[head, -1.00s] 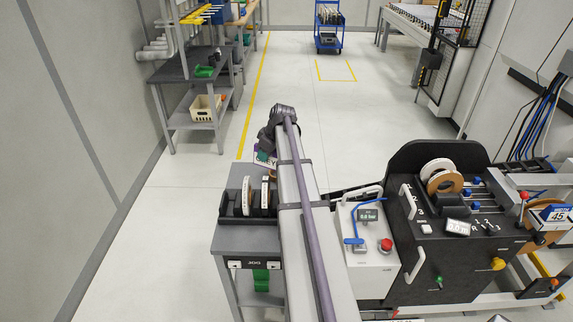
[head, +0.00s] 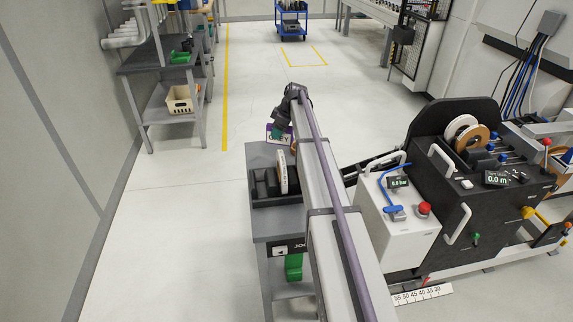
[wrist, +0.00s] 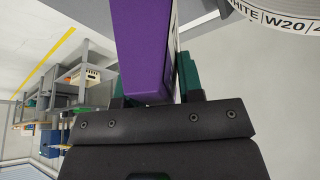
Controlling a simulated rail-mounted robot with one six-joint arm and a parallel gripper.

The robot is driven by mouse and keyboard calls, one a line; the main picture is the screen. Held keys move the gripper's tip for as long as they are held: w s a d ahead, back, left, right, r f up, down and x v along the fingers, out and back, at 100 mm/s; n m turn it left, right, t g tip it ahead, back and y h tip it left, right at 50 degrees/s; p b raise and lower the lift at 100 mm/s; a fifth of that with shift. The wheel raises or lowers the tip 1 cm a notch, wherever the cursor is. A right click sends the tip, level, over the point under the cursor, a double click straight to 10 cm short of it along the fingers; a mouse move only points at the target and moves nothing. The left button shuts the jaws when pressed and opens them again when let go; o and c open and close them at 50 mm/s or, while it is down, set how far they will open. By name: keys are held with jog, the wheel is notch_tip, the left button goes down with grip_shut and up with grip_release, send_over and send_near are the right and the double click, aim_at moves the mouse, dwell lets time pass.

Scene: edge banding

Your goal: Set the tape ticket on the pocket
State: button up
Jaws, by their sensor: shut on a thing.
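The tape ticket (head: 279,136) is a small card with a purple band and dark lettering that seems to read GREY. My gripper (head: 284,127) is shut on it and holds it above the far end of the grey stand. In the wrist view the ticket's purple face (wrist: 143,45) stands between the green fingers of my gripper (wrist: 152,90). I cannot make out the pocket in either view; my arm covers part of the stand.
The grey stand (head: 276,218) carries a black rack (head: 263,187) with a white tape roll (head: 282,172), lettered and close by in the wrist view (wrist: 285,16). A white box with a red button (head: 424,208) and the black banding machine (head: 440,130) stand right.

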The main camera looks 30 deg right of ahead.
jog(key=shift+w+a+f, duration=0.35)
jog(key=shift+w+a, duration=0.1)
jog(key=shift+w, duration=0.1)
jog(key=b, duration=1.1)
send_near(271, 162)
jog(key=x, duration=0.4)
jog(key=shift+w+f, duration=0.15)
jog(key=shift+f, duration=0.25)
jog(key=shift+r+p, duration=0.35)
jog(key=shift+p, duration=0.15)
jog(key=shift+f, duration=0.15)
jog(key=o, duration=0.9)
